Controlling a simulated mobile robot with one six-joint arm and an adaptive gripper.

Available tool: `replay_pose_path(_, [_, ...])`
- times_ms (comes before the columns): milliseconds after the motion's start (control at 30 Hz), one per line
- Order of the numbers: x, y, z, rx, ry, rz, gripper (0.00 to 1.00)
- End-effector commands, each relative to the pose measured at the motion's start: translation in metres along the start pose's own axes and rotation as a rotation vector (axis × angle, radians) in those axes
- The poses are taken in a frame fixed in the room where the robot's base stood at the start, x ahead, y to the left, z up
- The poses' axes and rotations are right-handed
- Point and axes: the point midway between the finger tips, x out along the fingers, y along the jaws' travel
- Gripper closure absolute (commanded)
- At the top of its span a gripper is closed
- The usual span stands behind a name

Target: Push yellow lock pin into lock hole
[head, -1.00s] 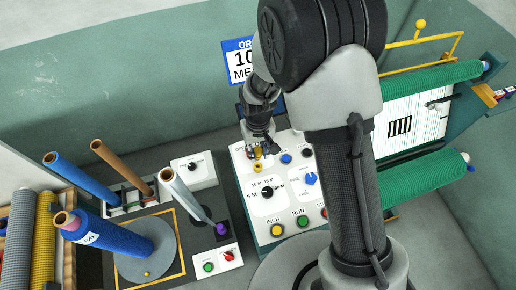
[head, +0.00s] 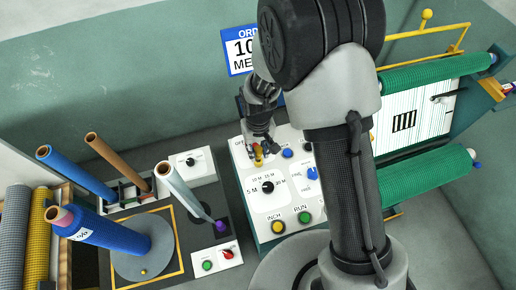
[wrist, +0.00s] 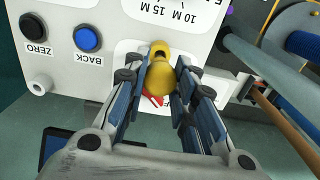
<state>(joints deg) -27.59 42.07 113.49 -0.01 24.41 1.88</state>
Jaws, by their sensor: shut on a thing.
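My gripper (wrist: 159,84) is shut on a yellow knob-like piece (wrist: 160,60) at the white control panel (wrist: 66,72). The piece has a wide rounded body and a narrower end with a dark recess. A red mark and partly covered lettering show on the panel beside it. In the head view the yellow piece (head: 258,155) sits at the panel's upper left, with my gripper (head: 260,150) over it. A small yellow knob (head: 143,271) stands on the grey turntable (head: 128,262) at lower left. I cannot tell which yellow piece is the lock pin, and I make out no lock hole.
The panel carries a black dial (head: 267,187), a blue knob (head: 312,173), and yellow (head: 278,227) and green (head: 305,217) buttons. A blue roll (head: 108,235) stands on the turntable. Green netting rolls (head: 430,178) are at right. My arm hides the panel's right side.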

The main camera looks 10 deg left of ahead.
Motion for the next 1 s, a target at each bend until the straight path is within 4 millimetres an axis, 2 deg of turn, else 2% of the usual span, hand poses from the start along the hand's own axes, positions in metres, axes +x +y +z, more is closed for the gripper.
replay_pose_path(1000, [0.0062,0.0005,0.0001,0.000,0.000,0.000,1.00])
